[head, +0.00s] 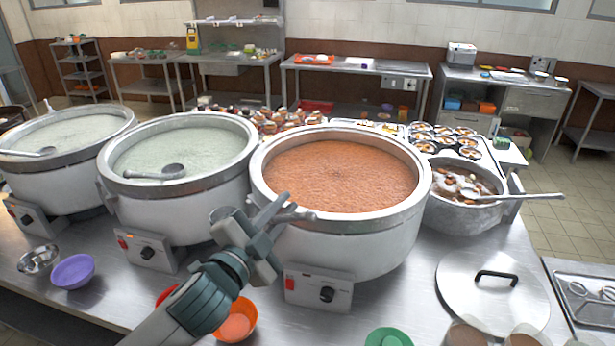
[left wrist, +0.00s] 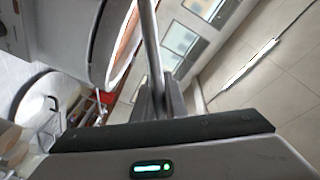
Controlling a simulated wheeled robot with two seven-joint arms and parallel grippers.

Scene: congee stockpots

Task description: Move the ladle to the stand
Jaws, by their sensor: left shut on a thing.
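My left gripper (head: 272,222) is in front of the pot of orange-brown congee (head: 340,172), at about rim height. In the left wrist view the ladle's thin handle (left wrist: 150,45) runs up from between the fingers. Other ladles rest in the left white-congee pot (head: 30,152), the middle pot (head: 168,172) and the steel pot at right (head: 475,194). I cannot tell which thing is the stand. My right gripper is not in view.
A steel lid (head: 490,305) lies on the counter at right, beside a steel tray insert (head: 590,300). A purple bowl (head: 73,271), an orange bowl (head: 237,322) and a green round item (head: 388,338) are along the front. Bare counter shows right of the orange-brown pot.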

